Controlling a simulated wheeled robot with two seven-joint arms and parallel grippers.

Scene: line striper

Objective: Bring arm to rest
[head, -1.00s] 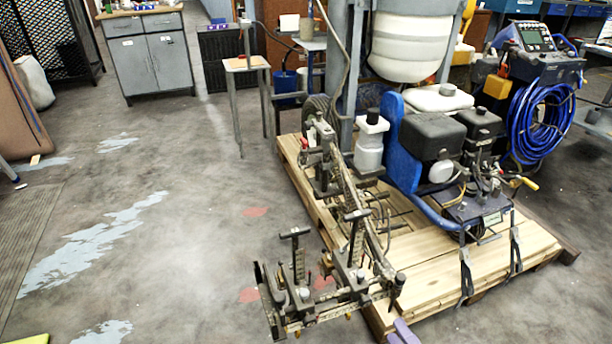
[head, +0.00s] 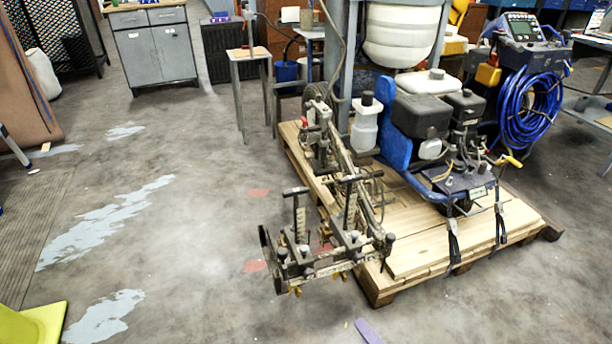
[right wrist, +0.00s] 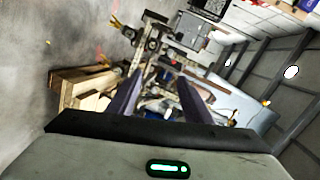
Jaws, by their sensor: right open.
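My right gripper (head: 358,329) barely shows at the bottom edge of the head view, as a purple finger in front of the pallet. In the right wrist view its two purple fingers (right wrist: 157,97) stand apart with nothing held between them. The line striper (head: 428,125), with its blue frame, black engine and front linkage arm, stands on a wooden pallet (head: 420,262). The gripper appears clear of both. The striper and pallet also show tilted in the right wrist view (right wrist: 85,88). My left gripper is in neither view.
A yellow-green object (head: 35,325) is at the bottom left. A grey cabinet (head: 155,50) and small stand (head: 249,58) are at the back. Blue hose (head: 530,105) hangs at right. The floor left of the pallet is open, with worn pale patches.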

